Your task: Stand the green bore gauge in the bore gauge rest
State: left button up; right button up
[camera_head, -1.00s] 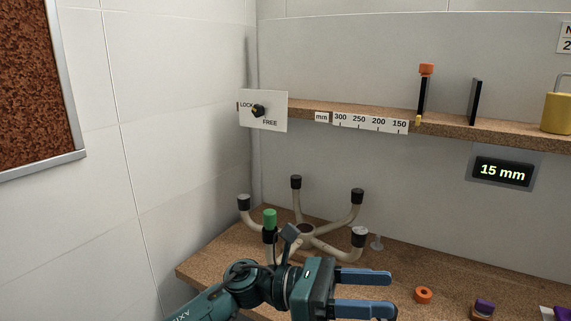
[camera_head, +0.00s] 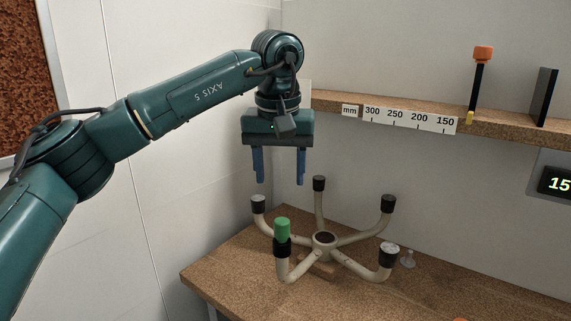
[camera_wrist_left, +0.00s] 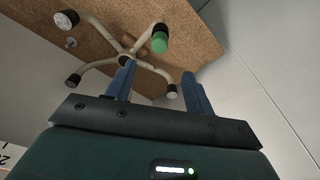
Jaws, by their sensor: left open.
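The green bore gauge (camera_head: 283,230) stands upright at the tip of the front leg of an upturned chair base (camera_head: 346,240). Its green cap shows above a black collar; anything lower is hidden. It also shows in the left wrist view (camera_wrist_left: 159,43), beyond the fingers. My left gripper (camera_head: 280,182) points down, open and empty, with its blue fingers above the green cap and apart from it. The fingers also show in the left wrist view (camera_wrist_left: 158,82). I cannot make out for certain which thing is the bore gauge rest. My right gripper is not in view.
The chair base has several upturned legs with black tips on a cork bench (camera_head: 225,272). The shelf (camera_head: 505,124) holds an orange-topped gauge (camera_head: 480,80), a black upright block (camera_head: 545,96) and a scale strip (camera_head: 400,117).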

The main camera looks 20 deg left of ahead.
aim_at(282, 220)
pick_arm(q)
jog(key=f, duration=0.4)
jog(key=w+f, duration=0.1)
jog(key=f, duration=0.7)
jog(key=shift+w+a, duration=0.1)
jog(key=shift+w, duration=0.2)
grip_shut()
jog(key=shift+r+p, duration=0.7)
jog(key=shift+p, duration=0.05)
dwell(0.4)
jog(key=c, duration=0.7)
grip_release()
grip_shut()
